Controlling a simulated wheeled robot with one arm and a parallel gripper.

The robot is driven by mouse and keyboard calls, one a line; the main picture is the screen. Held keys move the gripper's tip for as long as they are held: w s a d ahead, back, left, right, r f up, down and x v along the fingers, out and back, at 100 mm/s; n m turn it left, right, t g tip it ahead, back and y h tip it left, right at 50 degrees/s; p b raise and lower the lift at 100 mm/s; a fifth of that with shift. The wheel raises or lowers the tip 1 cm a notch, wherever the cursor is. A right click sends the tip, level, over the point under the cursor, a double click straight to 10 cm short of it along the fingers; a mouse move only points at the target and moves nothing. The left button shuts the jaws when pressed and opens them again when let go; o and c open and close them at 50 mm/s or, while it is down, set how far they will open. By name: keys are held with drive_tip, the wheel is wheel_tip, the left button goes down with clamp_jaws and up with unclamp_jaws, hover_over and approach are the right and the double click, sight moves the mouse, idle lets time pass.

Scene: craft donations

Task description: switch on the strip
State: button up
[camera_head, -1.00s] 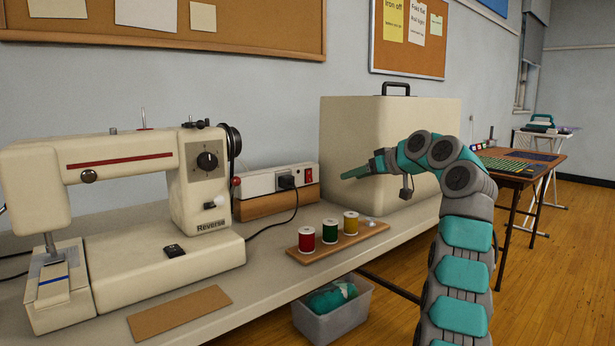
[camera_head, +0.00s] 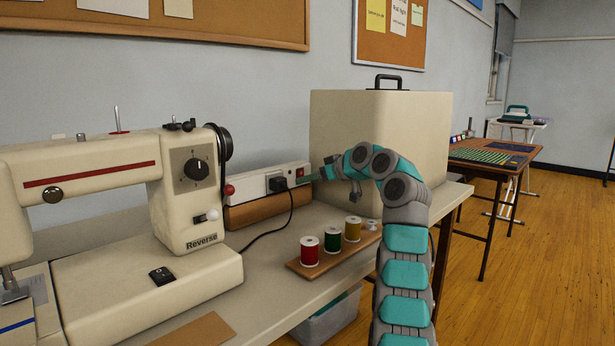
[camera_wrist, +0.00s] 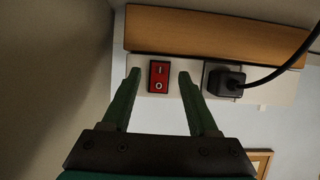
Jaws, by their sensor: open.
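The white power strip (camera_head: 245,187) lies on a brown wooden block against the wall, behind the sewing machine; its end shows in the wrist view (camera_wrist: 290,90). Its red rocker switch (camera_wrist: 158,76), marked I and O, is near the right end in the head view (camera_head: 300,172). Which side is pressed I cannot tell. A black plug (camera_wrist: 224,81) sits in the strip beside the switch. My gripper (camera_wrist: 159,73) is open and empty, its green fingertips on either side of the switch in the wrist view. In the head view its tip (camera_head: 312,177) is close to that end; contact is unclear.
A cream sewing machine (camera_head: 195,190) stands left of the strip. A large cream case (camera_head: 385,120) is close on the right. A wooden rack with thread spools (camera_head: 332,240) is in front, and the black cord (camera_head: 268,228) runs over the table.

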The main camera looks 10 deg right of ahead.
drive_tip(key=shift+w+a+f, duration=0.2)
drive_tip(key=shift+w+a, duration=0.2)
drive_tip(key=shift+w, duration=0.1)
drive_tip(key=shift+c, duration=0.3)
clamp_jaws()
